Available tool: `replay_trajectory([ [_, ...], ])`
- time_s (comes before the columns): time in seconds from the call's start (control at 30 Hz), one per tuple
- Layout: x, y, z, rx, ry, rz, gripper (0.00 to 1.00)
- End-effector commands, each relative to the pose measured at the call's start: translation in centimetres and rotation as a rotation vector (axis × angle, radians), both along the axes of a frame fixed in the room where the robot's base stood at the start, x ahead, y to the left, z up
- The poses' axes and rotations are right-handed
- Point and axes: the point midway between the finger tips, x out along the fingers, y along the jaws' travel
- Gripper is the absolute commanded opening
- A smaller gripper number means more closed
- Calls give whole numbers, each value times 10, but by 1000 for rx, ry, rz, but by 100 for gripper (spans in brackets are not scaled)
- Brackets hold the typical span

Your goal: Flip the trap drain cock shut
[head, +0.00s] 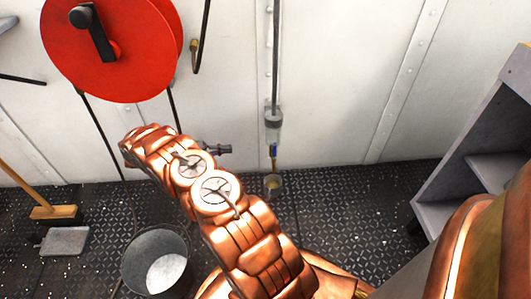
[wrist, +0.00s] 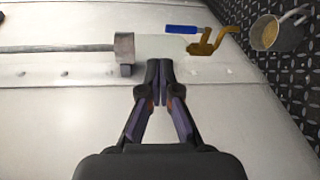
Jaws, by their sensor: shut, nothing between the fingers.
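The trap drain cock has a blue lever handle (wrist: 181,29) and a brass body (wrist: 207,43) with a bent spout. The handle lies roughly parallel to the pipe line. In the head view the blue handle (head: 273,151) shows small, upright above the spout and a cup. My gripper (wrist: 159,63) is shut and empty. Its fingertips are in front of the pale trap section, beside the handle with a gap in the picture; depth is hard to judge. In the head view my gripper (head: 228,150) points right toward the cock, its base hidden behind my copper arm.
A metal cup (wrist: 262,33) sits under the spout. A pipe with a grey collar (head: 273,116) runs up the white riveted wall. A red reel (head: 110,45), a bucket (head: 154,262), a broom (head: 55,213) and a grey shelf unit (head: 470,145) stand around.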

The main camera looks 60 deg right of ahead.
Motion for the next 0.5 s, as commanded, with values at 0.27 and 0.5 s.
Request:
replay_trajectory([
  [0.27,-4,-13,-54,-118,1,20,0],
  [0.5,-6,-17,-72,-164,-9,31,0],
])
